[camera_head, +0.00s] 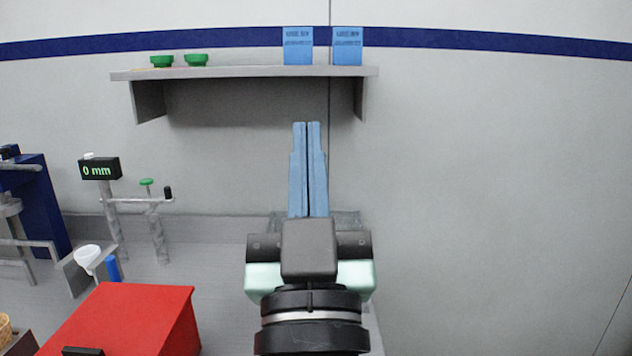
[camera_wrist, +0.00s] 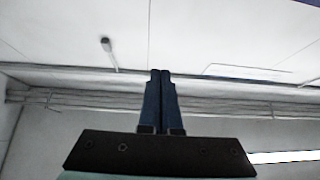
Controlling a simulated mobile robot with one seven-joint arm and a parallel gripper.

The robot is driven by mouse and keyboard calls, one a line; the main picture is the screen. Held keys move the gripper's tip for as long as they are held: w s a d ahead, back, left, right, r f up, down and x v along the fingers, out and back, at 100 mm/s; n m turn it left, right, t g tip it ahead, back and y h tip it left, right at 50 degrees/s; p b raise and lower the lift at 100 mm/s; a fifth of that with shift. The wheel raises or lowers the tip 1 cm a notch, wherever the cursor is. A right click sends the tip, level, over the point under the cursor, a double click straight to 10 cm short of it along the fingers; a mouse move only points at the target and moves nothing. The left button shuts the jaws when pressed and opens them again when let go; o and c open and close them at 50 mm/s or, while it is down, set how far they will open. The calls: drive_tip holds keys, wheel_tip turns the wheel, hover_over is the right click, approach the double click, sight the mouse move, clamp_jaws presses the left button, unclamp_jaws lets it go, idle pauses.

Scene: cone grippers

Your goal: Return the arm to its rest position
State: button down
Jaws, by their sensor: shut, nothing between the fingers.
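My gripper (camera_head: 307,124) stands upright in the middle of the head view, with its two long blue fingers pointing up and side by side. The fingers are shut with nothing between them. Their tips show in front of the wall, just below the shelf. In the wrist view my gripper (camera_wrist: 160,72) is also shut, its fingers together against the ceiling and upper wall. The wrist and the black and pale green gripper body are raised over the bench area.
A wall shelf (camera_head: 245,72) holds two blue boxes (camera_head: 298,46) and two green pieces (camera_head: 196,60). Below left are a red box (camera_head: 130,318), a stand with a "0 mm" display (camera_head: 100,169) and a white funnel (camera_head: 88,256). The right side is bare wall.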

drive_tip(key=s+r+t+p, duration=0.2)
drive_tip(key=s+r, duration=0.6)
drive_tip(key=r, duration=0.4)
wheel_tip(320, 180, up, 13)
drive_tip(key=p, duration=1.3)
drive_tip(key=shift+d+m+h, duration=0.3)
drive_tip(key=shift+m+h, duration=0.1)
